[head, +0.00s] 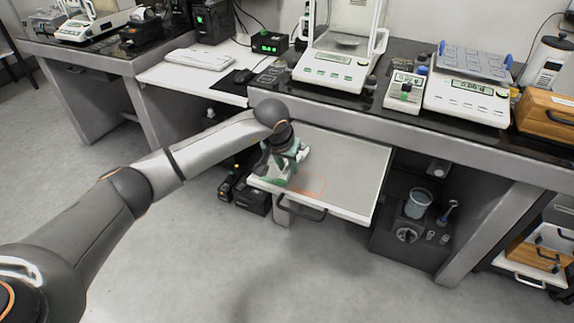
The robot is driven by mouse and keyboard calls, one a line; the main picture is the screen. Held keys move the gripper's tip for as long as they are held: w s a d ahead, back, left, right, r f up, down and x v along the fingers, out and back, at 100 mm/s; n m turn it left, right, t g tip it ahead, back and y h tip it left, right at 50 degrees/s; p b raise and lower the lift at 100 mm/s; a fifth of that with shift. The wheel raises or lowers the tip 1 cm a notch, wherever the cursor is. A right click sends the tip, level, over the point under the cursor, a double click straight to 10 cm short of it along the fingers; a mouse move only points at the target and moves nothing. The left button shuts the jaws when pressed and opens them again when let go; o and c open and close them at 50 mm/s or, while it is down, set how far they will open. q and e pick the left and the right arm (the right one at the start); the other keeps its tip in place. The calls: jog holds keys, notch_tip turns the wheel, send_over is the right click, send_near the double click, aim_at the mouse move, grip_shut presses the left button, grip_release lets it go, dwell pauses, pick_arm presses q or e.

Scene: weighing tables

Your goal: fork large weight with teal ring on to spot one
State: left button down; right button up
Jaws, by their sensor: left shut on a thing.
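My left arm reaches in from the left, and its gripper (277,172) points down over the left part of the pulled-out white shelf (345,160). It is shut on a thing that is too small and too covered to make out. Green and whitish parts show around the wrist and fingers. An orange square outline (310,184) is marked on the shelf just right of the gripper. I cannot tell whether it is spot one. I cannot pick out a large weight with a teal ring. My right gripper is not in view.
The shelf has a dark handle (300,208) in front. A balance with a glass shield (335,72), a small scale (404,92) and another balance (468,100) stand on the bench above. A keyboard (200,59) is at the left. The shelf's right part is clear.

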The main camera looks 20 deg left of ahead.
pick_arm(q)
jog(key=shift+t+b, duration=0.4)
dwell(1.0)
jog(key=shift+f, duration=0.1)
jog(key=shift+s+f+t+b, duration=0.1)
jog(key=shift+t+b, duration=0.3)
jog(key=shift+b, duration=0.4)
jog(key=shift+r, duration=0.25)
jog(key=shift+r+p, duration=0.9)
jog(key=shift+r, duration=0.15)
jog(key=shift+r+p, duration=0.4)
jog(key=shift+r, duration=0.3)
